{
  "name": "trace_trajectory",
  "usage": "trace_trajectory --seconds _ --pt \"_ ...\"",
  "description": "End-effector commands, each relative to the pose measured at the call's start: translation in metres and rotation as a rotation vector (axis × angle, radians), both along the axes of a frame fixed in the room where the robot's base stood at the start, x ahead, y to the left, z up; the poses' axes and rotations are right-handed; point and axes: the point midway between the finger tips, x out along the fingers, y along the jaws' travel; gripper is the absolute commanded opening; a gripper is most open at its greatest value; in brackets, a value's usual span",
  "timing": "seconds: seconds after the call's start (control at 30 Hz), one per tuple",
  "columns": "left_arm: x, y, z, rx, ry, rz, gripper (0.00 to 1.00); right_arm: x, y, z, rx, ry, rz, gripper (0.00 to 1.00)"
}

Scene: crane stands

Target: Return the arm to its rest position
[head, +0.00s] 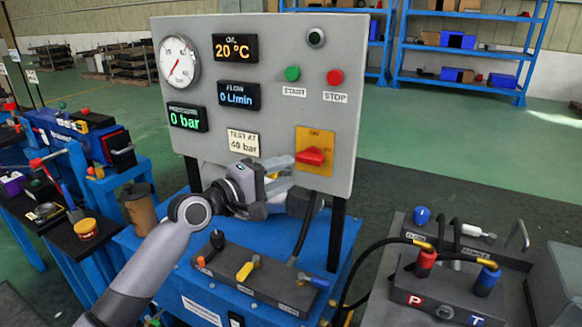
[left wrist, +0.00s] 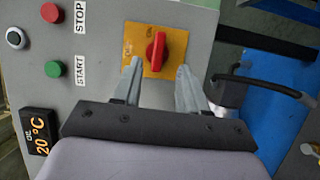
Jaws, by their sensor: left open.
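My left gripper (head: 282,174) comes in from the left and is in front of the grey control panel (head: 350,60). Its two fingers are apart and empty in the left wrist view (left wrist: 160,82). The red rotary knob (head: 311,156) on its yellow plate (head: 316,135) is close to the fingertips. In the left wrist view the knob (left wrist: 155,50) shows between and beyond the two fingertips, with gaps at both sides. Depth between fingertips and knob is hard to judge. My right gripper is not in view.
The panel carries a pressure gauge (head: 178,62), green start (head: 292,73) and red stop (head: 335,77) buttons and displays. A blue bench (head: 180,285) holds a dark valve block (head: 255,275). A hose block (head: 445,290) stands right, a brown cup (head: 139,208) left.

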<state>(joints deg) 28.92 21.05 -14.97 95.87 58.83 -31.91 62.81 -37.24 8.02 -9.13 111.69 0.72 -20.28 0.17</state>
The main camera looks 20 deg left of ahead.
Motion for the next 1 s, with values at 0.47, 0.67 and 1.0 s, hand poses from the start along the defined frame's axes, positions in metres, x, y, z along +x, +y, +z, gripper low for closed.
trace_trajectory --seconds 0.47,0.67,1.0 --pt "-0.072 0.003 -0.159 0.492 -0.032 0.074 0.43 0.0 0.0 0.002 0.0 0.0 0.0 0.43" --pt "-0.129 0.007 -0.227 0.78 -0.048 0.06 0.43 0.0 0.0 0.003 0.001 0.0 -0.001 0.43" --pt "-0.244 0.019 -0.309 1.273 -0.08 -0.068 0.43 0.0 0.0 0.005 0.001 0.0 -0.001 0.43"
